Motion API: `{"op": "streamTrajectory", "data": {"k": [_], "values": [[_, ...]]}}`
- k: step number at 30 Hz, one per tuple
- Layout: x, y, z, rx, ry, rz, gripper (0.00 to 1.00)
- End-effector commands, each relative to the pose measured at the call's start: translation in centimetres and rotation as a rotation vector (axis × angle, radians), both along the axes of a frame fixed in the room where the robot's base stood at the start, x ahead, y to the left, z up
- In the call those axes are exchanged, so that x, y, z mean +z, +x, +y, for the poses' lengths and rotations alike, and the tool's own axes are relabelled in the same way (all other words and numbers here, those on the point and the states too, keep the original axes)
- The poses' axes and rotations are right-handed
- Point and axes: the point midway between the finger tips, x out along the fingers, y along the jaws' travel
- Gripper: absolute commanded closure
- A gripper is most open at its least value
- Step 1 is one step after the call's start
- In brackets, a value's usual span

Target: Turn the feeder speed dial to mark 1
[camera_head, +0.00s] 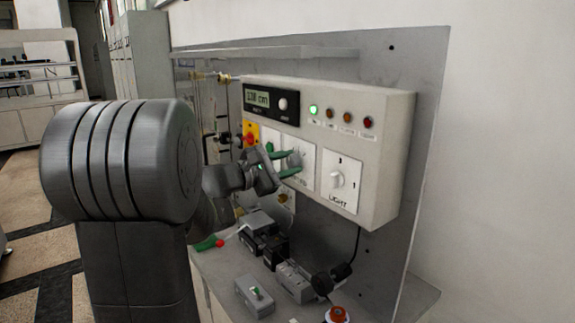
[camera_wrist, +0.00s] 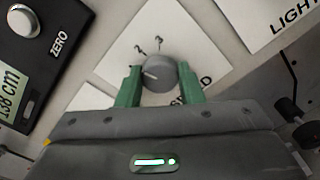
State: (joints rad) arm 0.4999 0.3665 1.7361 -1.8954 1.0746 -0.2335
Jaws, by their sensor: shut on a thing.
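The feeder speed dial (camera_wrist: 160,75) is a round grey knob on a white plate (camera_wrist: 190,38) in the wrist view. A pale pointer line on it points to the left side of the picture. A label below is partly hidden by my gripper. My gripper (camera_wrist: 158,82) has its two green fingers on either side of the knob and is shut on it. In the head view the dial (camera_head: 294,159) sits between the green fingertips (camera_head: 287,162).
The control box (camera_head: 385,150) carries a LIGHT knob (camera_head: 337,180) to the right, a display (camera_head: 257,99) reading about 138 cm, and a red-yellow stop button (camera_head: 250,138) to the left. Several small devices and a grey switch box (camera_head: 255,296) lie on the bench below.

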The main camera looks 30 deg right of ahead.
Motion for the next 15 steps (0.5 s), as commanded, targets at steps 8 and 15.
{"op": "streamTrajectory", "data": {"k": [8, 15], "values": [[0.03, 0.01, 0.01, 0.000, -0.019, 0.238, 0.89], [0.02, 0.02, 0.00, 0.000, -0.033, 0.404, 0.89]]}}
